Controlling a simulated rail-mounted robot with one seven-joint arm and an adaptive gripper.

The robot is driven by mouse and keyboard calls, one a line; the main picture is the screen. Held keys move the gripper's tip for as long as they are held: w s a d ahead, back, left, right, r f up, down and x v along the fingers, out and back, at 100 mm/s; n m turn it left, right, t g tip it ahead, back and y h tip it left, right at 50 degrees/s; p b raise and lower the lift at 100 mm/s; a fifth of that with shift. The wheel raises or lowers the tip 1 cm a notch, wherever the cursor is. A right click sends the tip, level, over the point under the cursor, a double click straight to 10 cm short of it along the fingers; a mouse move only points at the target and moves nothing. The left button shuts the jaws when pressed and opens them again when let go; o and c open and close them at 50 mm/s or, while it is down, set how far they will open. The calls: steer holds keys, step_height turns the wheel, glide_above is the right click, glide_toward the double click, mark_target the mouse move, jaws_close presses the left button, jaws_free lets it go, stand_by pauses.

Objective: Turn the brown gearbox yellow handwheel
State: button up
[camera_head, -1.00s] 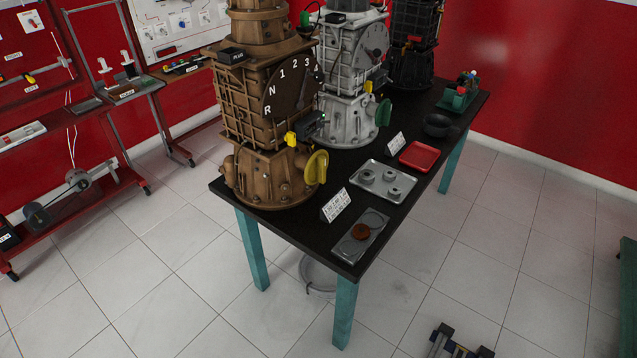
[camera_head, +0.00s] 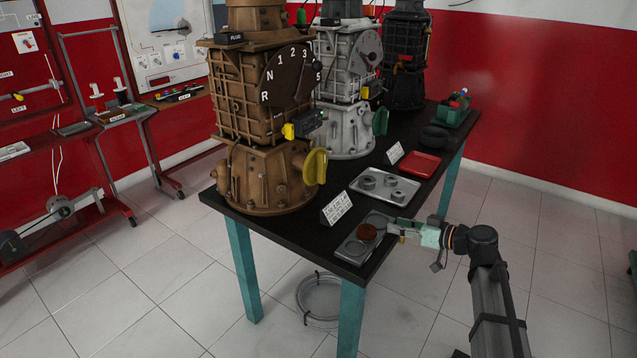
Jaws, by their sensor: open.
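The brown gearbox (camera_head: 262,110) stands at the left end of a black table, with a dark dial marked R, N and numbers. Its yellow handwheel (camera_head: 315,167) sticks out from the right side of its lower housing. A smaller yellow part (camera_head: 289,131) sits higher, beside a dark box. My gripper (camera_head: 393,229) is at the table's front right edge, beside the grey tray with the brown round piece. It is to the right of and lower in the picture than the handwheel, clear of it. Its jaws are small here and look empty.
On the black table (camera_head: 299,228) are a white label card (camera_head: 336,208), the grey tray (camera_head: 352,248), a metal tray with rings (camera_head: 403,195) and a red tray (camera_head: 427,164). A grey gearbox (camera_head: 345,100) with a green handwheel (camera_head: 380,122) stands behind the brown one.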

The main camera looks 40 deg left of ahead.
mark_target(325, 167)
steer(key=s+a+r+n+g+y, duration=0.1)
steer(key=a+r+n+g+y, duration=0.2)
steer(key=a+r, duration=0.6)
steer(key=shift+n+t, duration=0.3)
steer(key=shift+t, duration=0.4)
steer(key=a, duration=0.5)
steer(key=s+a+r, duration=0.1)
steer(key=a, duration=0.4)
steer(key=s+a+r, duration=0.1)
steer(key=a, duration=0.4)
steer(key=shift+s+a+p, duration=0.1)
steer(key=shift+a+p, duration=0.15)
steer(key=shift+p, duration=0.1)
steer(key=shift+c, duration=0.4)
jaws_close()
